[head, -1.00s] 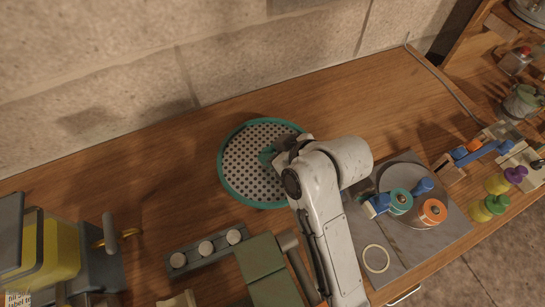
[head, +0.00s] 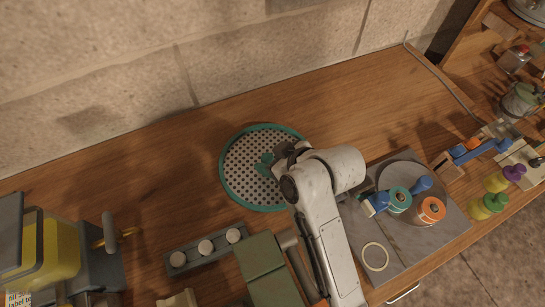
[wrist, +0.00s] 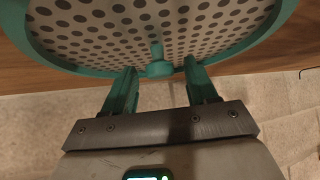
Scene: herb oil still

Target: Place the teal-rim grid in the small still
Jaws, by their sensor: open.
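The teal-rim grid (head: 236,180) is a round pale plate full of dark holes, with a teal rim. In the head view it lies at the back middle of the wooden bench, partly hidden by my arm. In the wrist view the grid (wrist: 225,35) fills the top, and its small teal knob (wrist: 159,67) stands between my fingers. My gripper (wrist: 160,78) is open, its two teal fingers on either side of the knob with gaps showing. In the head view its fingers are hard to tell apart from the knob. I cannot make out which thing is the small still.
A grey board (head: 405,248) right of my arm carries teal and orange spools and a pale ring (head: 375,257). A green block (head: 261,262) and a strip with round white discs (head: 205,247) stand in front. A yellow-and-grey unit (head: 62,250) is at left. The stone wall runs behind.

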